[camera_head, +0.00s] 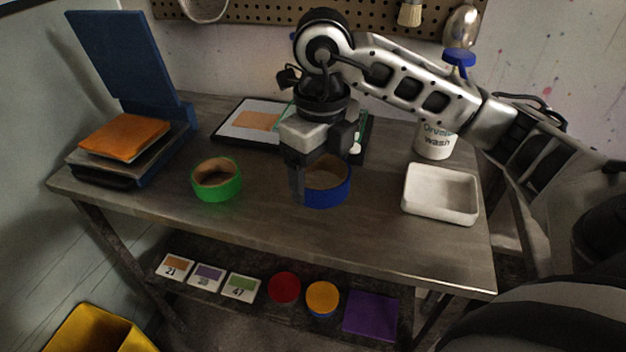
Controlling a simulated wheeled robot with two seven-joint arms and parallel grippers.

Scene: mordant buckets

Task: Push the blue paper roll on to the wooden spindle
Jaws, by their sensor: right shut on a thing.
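The blue paper roll (330,195), a short wide ring with a tan inside, is at the middle of the table's front half. My right gripper (302,186) comes down over it from above and is shut on its left side, with one dark finger outside the ring. The gripper hides part of the roll's left and back. I cannot tell whether the roll touches the table. I cannot make out a wooden spindle; the gripper and roll may hide it. My left gripper is not in view.
A green roll (217,185) lies left of the blue one. A white tray (440,209) and a labelled white tub (434,143) stand to the right. An orange pad (125,137) lies on a press at the left. The table's front strip (260,220) is bare.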

